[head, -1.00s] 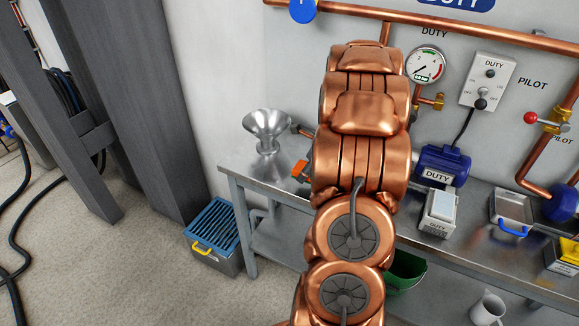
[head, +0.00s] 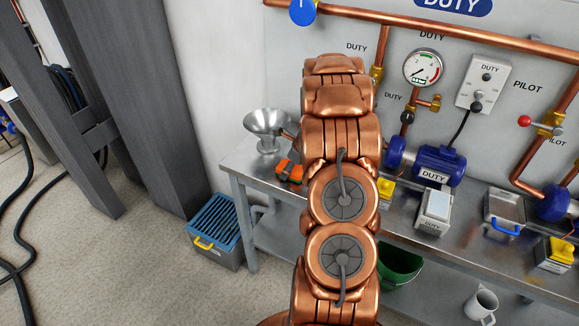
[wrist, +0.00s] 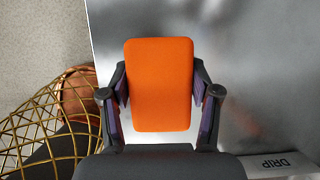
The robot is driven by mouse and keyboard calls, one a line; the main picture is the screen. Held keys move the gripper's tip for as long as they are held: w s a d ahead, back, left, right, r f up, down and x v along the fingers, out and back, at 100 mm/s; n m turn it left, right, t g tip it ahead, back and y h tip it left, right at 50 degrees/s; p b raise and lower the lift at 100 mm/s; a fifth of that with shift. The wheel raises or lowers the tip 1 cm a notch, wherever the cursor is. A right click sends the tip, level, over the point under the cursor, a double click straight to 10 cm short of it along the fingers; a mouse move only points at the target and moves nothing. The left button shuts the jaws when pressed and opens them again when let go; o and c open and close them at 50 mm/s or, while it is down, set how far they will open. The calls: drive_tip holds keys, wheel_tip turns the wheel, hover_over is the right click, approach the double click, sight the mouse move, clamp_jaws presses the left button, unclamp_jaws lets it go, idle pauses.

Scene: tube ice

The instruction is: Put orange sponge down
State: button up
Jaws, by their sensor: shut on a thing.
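The orange sponge (wrist: 160,84) is a flat rounded block between the two dark fingers of my gripper (wrist: 160,98) in the wrist view. The fingers are shut on its sides. Behind it lies the steel bench top (wrist: 240,50); I cannot tell whether the sponge touches it. In the head view the orange sponge (head: 287,169) shows at the left part of the bench, just left of my copper arm. My arm hides most of the gripper there.
A metal funnel (head: 267,126) stands near the bench's left end. A gold wire mesh thing (wrist: 45,120) is at the left in the wrist view. A DRIP label (wrist: 277,164) lies at lower right. A white-topped box (head: 435,210) and a tray (head: 503,208) are further right.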

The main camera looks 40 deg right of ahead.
drive_tip(key=shift+f, duration=0.15)
drive_tip(key=o, duration=1.1)
drive_tip(key=b+v, duration=0.3)
drive_tip(key=v, duration=0.9)
drive_tip(key=s+a+r+n+g, duration=0.1)
drive_tip(key=s+a+r+n, duration=0.1)
drive_tip(key=a+n, duration=0.5)
drive_tip(key=s+a+r+n+g, duration=0.1)
drive_tip(key=s+a+r+n, duration=0.2)
drive_tip(key=a, duration=0.9)
drive_tip(key=s+a+r+n+g, duration=0.1)
drive_tip(key=s+a+n, duration=0.1)
drive_tip(key=a+n, duration=0.55)
drive_tip(key=s+a+n+g, duration=0.1)
drive_tip(key=s+a+n, duration=0.3)
drive_tip(key=s+n, duration=0.1)
drive_tip(key=s+a+n+g, duration=0.1)
drive_tip(key=s+a+n, duration=0.3)
drive_tip(key=s, duration=0.4)
drive_tip(key=s+a+n+g+h, duration=0.1)
drive_tip(key=s+a+n, duration=0.3)
drive_tip(key=s+n, duration=0.2)
drive_tip(key=shift+s, duration=0.15)
